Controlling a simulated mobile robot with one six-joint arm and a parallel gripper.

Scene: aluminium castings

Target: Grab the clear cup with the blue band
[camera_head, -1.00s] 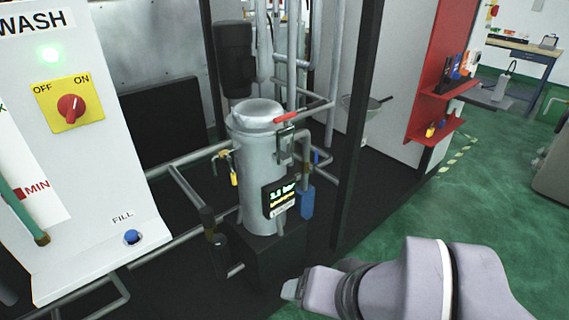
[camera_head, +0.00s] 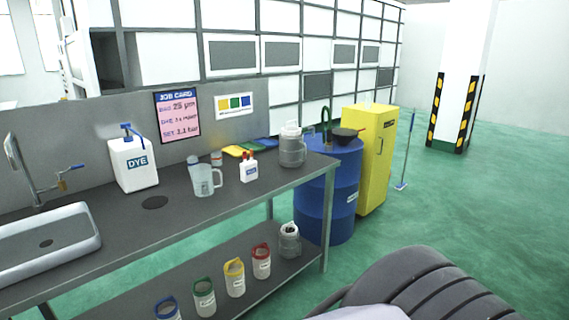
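A pale cup with a blue band (camera_head: 168,308) stands on the lower shelf of the bench, at the bottom edge of the head view. Its lower part is cut off by the frame. Cups with a green band (camera_head: 204,299), a yellow band (camera_head: 234,280) and a red band (camera_head: 261,262) stand in a row to its right. My gripper is not in view; only part of my arm shows at the bottom right.
The bench top (camera_head: 110,235) holds a sink (camera_head: 45,243), a white DYE container (camera_head: 134,164), a clear jug (camera_head: 205,181) and a grey canister (camera_head: 291,148). A blue drum (camera_head: 328,205) and yellow cabinet (camera_head: 372,150) stand at its right end. Green floor lies open to the right.

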